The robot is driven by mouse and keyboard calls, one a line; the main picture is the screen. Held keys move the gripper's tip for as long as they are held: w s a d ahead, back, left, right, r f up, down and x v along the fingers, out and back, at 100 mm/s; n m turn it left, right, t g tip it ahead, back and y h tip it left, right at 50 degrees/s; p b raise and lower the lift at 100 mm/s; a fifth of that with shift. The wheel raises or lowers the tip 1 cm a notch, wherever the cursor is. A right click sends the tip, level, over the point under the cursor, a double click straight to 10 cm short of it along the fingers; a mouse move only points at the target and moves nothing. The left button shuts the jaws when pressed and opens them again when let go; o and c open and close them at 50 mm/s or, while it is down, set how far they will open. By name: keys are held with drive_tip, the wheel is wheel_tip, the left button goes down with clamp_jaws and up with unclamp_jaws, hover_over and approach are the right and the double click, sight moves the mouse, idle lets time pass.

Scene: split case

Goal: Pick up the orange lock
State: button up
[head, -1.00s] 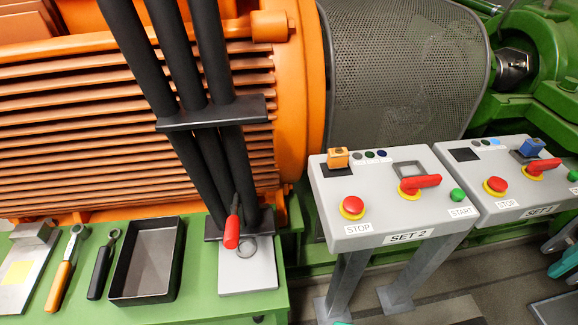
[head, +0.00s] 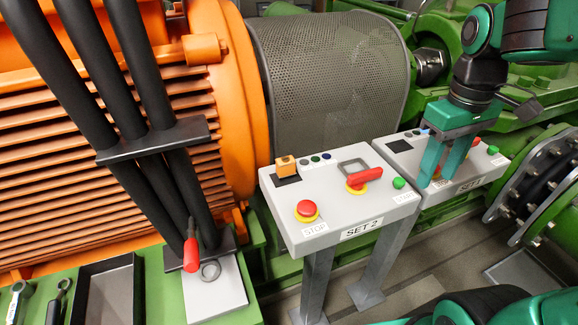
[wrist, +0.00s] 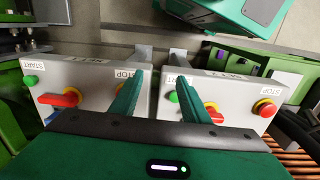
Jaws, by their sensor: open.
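The orange lock (head: 285,166) sits upright on a dark square pad at the back left of the SET 2 panel (head: 275,208) in the head view. I cannot make it out in the wrist view. My gripper (head: 437,181) is open, with green fingers pointing down around the left part of the SET 1 panel, well to the right of the lock. In the wrist view my gripper (wrist: 160,77) shows its two fingers apart with nothing between them, over the gap between the two panels.
The SET 2 panel carries a red STOP button (head: 306,209), a red rotary handle (head: 364,177) beside a grey square frame (head: 353,167), and a green START button (head: 398,183). A mesh guard (head: 330,85) stands behind. A red-handled tool (head: 191,250) is at the left.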

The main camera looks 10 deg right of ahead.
drive_tip(key=w+a+r+n, duration=0.2)
drive_tip(key=a+n, duration=0.4)
drive_tip(key=a, duration=0.3)
drive_tip(key=w+a+r+n, duration=0.2)
drive_tip(key=w+a+n, duration=0.2)
drive_tip(key=a, duration=0.5)
drive_tip(key=w+a+r+n, duration=0.3)
drive_tip(key=w+a+n, duration=0.1)
drive_tip(key=a+n, duration=0.4)
drive_tip(key=shift+a, duration=0.75)
hover_over(285, 158)
drive_tip(key=shift+n, duration=0.3)
drive_tip(key=f, duration=0.4)
drive_tip(key=shift+s+d+f, duration=0.1)
drive_tip(key=shift+d+f, duration=0.1)
drive_tip(key=shift+f, duration=0.15)
drive_tip(key=shift+a+f, duration=0.15)
drive_tip(key=shift+f, duration=2.85)
clamp_jaws()
